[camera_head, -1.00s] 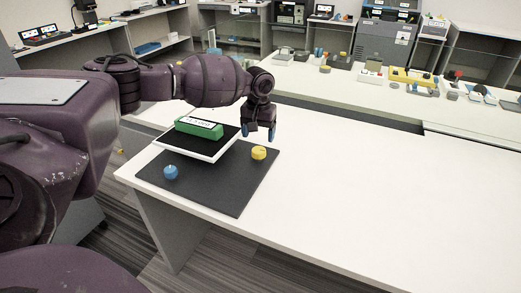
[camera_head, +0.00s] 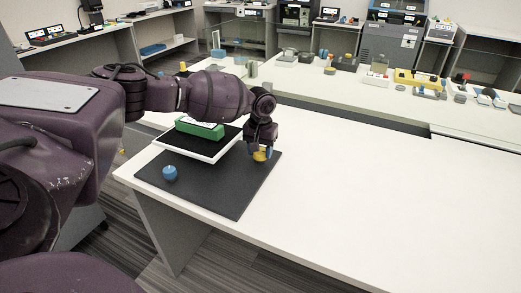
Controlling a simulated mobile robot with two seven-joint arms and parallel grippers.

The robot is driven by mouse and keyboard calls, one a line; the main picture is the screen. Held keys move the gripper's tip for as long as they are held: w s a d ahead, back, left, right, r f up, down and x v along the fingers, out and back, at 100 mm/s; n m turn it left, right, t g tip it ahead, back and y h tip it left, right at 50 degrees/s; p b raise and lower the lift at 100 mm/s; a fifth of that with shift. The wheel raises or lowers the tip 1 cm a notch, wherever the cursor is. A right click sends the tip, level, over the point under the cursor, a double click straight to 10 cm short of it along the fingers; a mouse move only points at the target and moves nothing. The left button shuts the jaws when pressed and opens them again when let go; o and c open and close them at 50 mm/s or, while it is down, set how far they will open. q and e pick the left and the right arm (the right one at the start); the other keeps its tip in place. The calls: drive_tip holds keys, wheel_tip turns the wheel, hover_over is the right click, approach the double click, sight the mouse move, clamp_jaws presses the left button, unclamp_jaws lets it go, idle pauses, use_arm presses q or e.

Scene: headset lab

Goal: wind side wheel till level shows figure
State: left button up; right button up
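A green level (camera_head: 200,128) with a white display on top lies on a black-topped white plate (camera_head: 208,155). I cannot read the display, and my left arm partly covers it. The plate sits on a dark base board (camera_head: 215,195). A blue wheel (camera_head: 169,173) stands at the board's left front. A yellow wheel (camera_head: 260,156) stands at its right side, partly hidden by my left gripper (camera_head: 259,153). My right gripper is out of view.
The white table (camera_head: 370,200) is bare to the right of the board. The board lies close to the table's front left edge. A farther bench carries small items, including a yellow device (camera_head: 415,78).

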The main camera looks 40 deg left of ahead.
use_arm(q)
drive_tip(key=c, duration=0.3)
drive_tip(key=shift+r+m+p, duration=0.2)
drive_tip(key=shift+m+p, duration=0.6)
drive_tip(key=shift+m, duration=0.2)
drive_tip(key=shift+c, duration=0.2)
drive_tip(key=shift+m+p, duration=0.4)
drive_tip(key=shift+m, duration=0.4)
drive_tip(key=m, duration=0.2)
drive_tip(key=shift+f+m, duration=0.2)
drive_tip(key=shift+m, duration=0.2)
drive_tip(key=m, duration=0.4)
drive_tip(key=shift+m+p, duration=0.3)
drive_tip(key=shift+p, duration=0.1)
drive_tip(key=m, duration=0.3)
drive_tip(key=shift+f, duration=0.1)
drive_tip(key=shift+m, duration=1.7)
